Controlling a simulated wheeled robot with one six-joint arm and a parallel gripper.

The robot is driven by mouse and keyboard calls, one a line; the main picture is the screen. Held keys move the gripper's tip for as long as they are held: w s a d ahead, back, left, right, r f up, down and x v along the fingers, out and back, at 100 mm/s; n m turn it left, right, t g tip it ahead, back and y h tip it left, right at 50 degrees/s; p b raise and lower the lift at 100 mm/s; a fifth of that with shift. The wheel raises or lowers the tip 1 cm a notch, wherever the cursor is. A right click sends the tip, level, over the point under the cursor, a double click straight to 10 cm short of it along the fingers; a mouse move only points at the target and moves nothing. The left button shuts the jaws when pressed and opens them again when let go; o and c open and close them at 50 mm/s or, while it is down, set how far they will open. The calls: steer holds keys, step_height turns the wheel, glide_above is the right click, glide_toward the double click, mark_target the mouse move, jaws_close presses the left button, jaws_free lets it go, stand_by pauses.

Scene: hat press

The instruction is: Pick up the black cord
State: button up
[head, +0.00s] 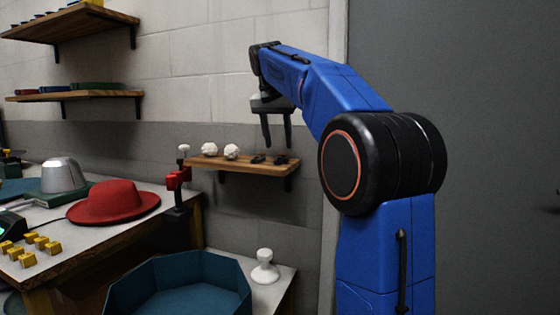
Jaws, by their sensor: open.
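Two small dark items lie at the right end of the small wooden shelf (228,164) on the wall: a left one (258,159) and a right one (281,160). They look like the black cord, but they are too small to tell which is cord. My gripper (277,145) points down above that end of the shelf, its two dark fingers apart with nothing between them. The fingertips are just above the dark items in the picture; I cannot tell the depth gap.
Two whitish crumpled lumps (220,150) sit on the same shelf, left of the dark items. A red clamp-like tool (178,180) stands at its left. Below are a teal octagonal tray (180,275) and a white knob-shaped piece (265,267). A red hat (113,201) lies on the workbench.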

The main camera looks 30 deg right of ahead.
mark_target(280, 156)
steer(key=shift+x, duration=2.5)
steer(key=shift+f, duration=0.1)
steer(key=shift+c, duration=0.3)
steer(key=c, duration=1)
